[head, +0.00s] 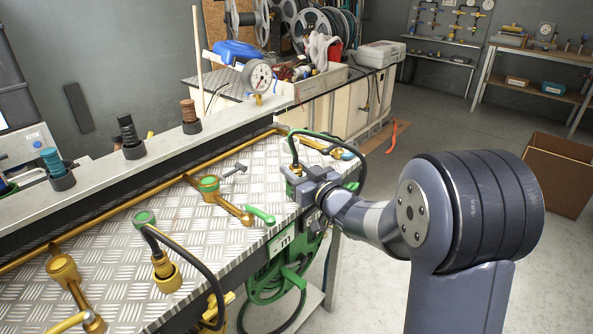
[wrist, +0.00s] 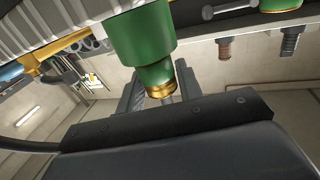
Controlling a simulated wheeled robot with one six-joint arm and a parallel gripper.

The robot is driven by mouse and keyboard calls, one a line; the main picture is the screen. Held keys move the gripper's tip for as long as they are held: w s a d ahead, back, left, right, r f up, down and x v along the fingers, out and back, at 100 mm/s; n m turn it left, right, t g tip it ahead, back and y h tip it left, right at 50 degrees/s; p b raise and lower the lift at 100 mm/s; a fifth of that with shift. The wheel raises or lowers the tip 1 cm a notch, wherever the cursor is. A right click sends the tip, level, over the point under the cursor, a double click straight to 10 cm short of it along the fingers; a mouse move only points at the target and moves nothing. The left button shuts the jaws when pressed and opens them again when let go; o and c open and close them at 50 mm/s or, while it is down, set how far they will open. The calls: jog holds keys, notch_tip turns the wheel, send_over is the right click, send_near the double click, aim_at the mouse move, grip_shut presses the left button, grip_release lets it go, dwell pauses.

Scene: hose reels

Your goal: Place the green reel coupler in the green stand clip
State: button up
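A green cylindrical part with a brass end (wrist: 145,45) fills the middle of the wrist view; I take it for the green coupler. Its brass end lies between my two spread fingers, and I cannot tell whether they touch it. In the head view my gripper (head: 308,187) is at the right end of the tread-plate bench, beside a small green-and-brass part (head: 292,172) that it partly hides. I cannot make out the green stand clip for certain.
The tread-plate bench (head: 195,222) carries a brass fitting with a green ring (head: 208,184), a green lever (head: 260,215) and a brass coupler on a black hose (head: 165,272). A green hose reel (head: 275,280) hangs at the bench front. A gauge (head: 258,76) stands behind.

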jog(key=o, duration=0.3)
jog(key=shift+r, duration=0.2)
jog(key=v, duration=1.2)
